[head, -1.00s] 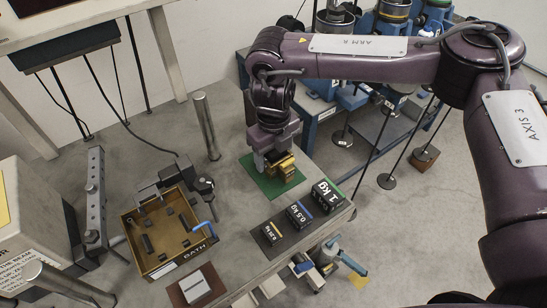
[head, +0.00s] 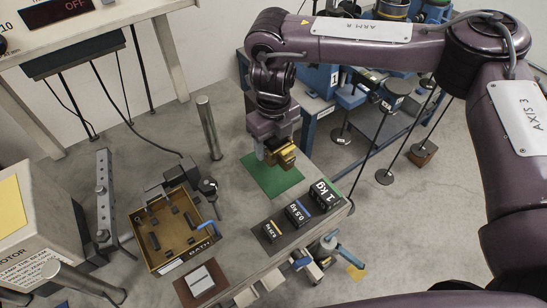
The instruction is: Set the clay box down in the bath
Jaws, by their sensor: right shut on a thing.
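The clay box (head: 285,158) is a small golden-brown block in the head view. My right gripper (head: 275,150) is shut on it and holds it over the green mat (head: 273,182), seemingly a little above it. The gripper hides part of the box. The bath (head: 166,266) is an open, brass-coloured tray labelled BATH at the lower left of the box. Several small dark pieces lie on its floor, with bare floor between them. The box is well apart from the bath. My left gripper is not in view.
Weights marked 1 kg (head: 325,193), 0.5 kg (head: 298,213) and 0.25 kg (head: 270,232) stand right of the bath. A metal post (head: 209,128) rises behind it. Dark fittings with a blue handle (head: 211,226) are at its rim.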

